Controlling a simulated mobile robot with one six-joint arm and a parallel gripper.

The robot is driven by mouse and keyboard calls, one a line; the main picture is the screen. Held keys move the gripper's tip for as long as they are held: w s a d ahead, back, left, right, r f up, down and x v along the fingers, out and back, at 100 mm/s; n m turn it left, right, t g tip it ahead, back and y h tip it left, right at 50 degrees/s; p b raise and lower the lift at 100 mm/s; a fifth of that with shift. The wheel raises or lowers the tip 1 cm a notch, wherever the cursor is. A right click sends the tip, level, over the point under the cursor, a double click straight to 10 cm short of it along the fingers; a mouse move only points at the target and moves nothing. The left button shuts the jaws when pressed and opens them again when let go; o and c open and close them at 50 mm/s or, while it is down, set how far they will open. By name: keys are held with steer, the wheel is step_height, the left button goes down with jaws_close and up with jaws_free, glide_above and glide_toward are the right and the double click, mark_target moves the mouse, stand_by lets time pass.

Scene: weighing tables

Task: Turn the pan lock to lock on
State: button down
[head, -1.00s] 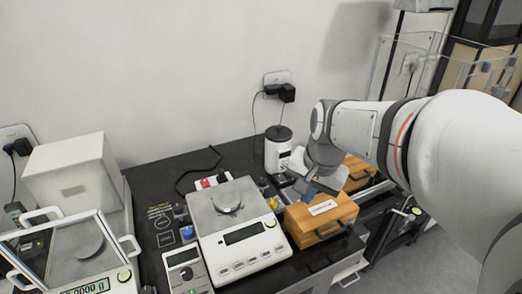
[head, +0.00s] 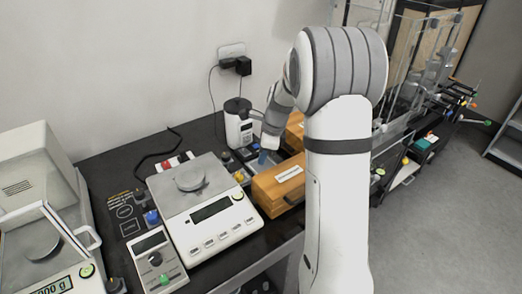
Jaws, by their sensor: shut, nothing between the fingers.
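My gripper (head: 264,153) points down behind the wooden box, small and partly turned away; its fingers look closed, with nothing seen in them. The top-pan balance (head: 205,212) stands at the middle of the dark table with a round weight-like knob (head: 189,179) on its pan. A blue knob (head: 152,217) sits behind that box. I cannot read which control is the pan lock or its setting. My gripper is apart from these, to their right and farther back.
A wooden box (head: 277,186) with a white label stands right of the balance. A white canister (head: 238,128) is behind it near the wall. Another balance with a glass lid (head: 40,250) is at the left. Black cables lie on the table.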

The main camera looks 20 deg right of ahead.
mark_target(242, 175)
steer(key=x, duration=0.5)
steer(key=shift+a+f, duration=0.2)
steer(key=shift+a, duration=0.05)
steer(key=shift+w+a+r+p, duration=0.1)
steer(key=shift+w+a+p, duration=0.1)
steer(key=shift+a, duration=0.35)
steer(key=shift+w+a+r+p, duration=0.1)
steer(key=shift+w+a, duration=0.15)
steer(key=shift+a, duration=0.35)
steer(key=shift+w+a, duration=0.25)
steer(key=shift+a, duration=0.3)
steer(key=shift+a, duration=0.25)
steer(key=shift+d, duration=0.15)
